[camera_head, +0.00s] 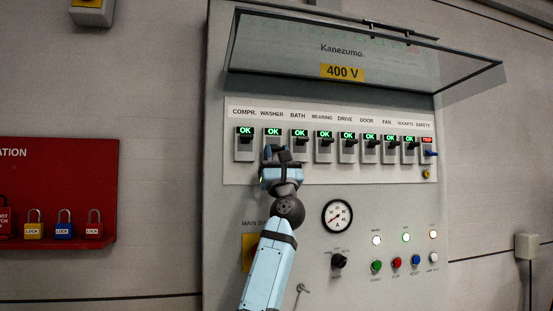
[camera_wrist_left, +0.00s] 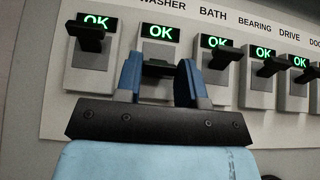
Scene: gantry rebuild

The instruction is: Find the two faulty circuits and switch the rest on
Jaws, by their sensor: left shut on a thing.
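A row of labelled breakers runs across the white panel (camera_head: 330,172) in the head view. The compressor (camera_head: 245,140), washer (camera_head: 273,140), bath (camera_head: 300,142), bearing (camera_head: 324,143), drive (camera_head: 347,145), door (camera_head: 369,146), fan (camera_head: 390,147) and sockets (camera_head: 409,148) breakers show green OK windows. My right gripper is not in view.
A clear cover (camera_head: 360,55) stands raised above the row. Below are a round gauge (camera_head: 337,216), a black rotary knob (camera_head: 339,261), coloured push buttons (camera_head: 397,262) and lamps. A red lock board (camera_head: 60,185) with padlocks hangs at left.

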